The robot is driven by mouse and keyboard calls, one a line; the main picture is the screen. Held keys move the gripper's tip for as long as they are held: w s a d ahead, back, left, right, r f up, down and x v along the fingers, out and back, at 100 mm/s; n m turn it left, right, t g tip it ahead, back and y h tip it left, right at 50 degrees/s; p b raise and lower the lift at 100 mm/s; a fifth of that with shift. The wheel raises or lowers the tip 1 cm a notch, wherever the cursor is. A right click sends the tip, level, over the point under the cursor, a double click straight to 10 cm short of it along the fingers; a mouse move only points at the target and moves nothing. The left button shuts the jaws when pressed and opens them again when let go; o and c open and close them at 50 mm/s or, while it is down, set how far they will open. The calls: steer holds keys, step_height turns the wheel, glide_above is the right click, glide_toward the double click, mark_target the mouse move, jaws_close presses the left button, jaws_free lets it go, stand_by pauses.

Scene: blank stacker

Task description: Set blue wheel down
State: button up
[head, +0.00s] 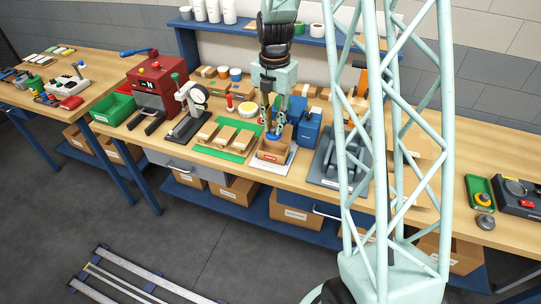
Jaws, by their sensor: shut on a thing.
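My gripper (272,128) hangs over the middle of the bench, pointing down, its fingertips at the opening of a small brown box (270,154). It is shut on the blue wheel (271,135), of which only a small blue patch shows low between the fingers. The fingers hide most of the wheel. I cannot tell whether it touches the box's inside. The box stands on a white plate (287,167) near the bench's front edge.
A green mat (235,157) with several wooden blocks lies left of the box. Blue containers (307,134) stand close on its right, with a grey fixture (340,160) beyond. A red machine (155,85) and green bin (113,108) are farther left. My lattice column blocks part of the right side.

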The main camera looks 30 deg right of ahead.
steer(key=shift+f, duration=0.1)
glide_above(274, 146)
steer(key=s+a, duration=0.2)
steer(key=s, duration=0.1)
steer(key=shift+w+d+f, duration=0.1)
steer(key=shift+w+f, duration=0.05)
steer(key=shift+f, duration=2.9)
steer(key=shift+f+b, duration=0.3)
steer(key=shift+f, duration=1.6)
steer(key=shift+f, duration=0.1)
steer(key=o, duration=0.9)
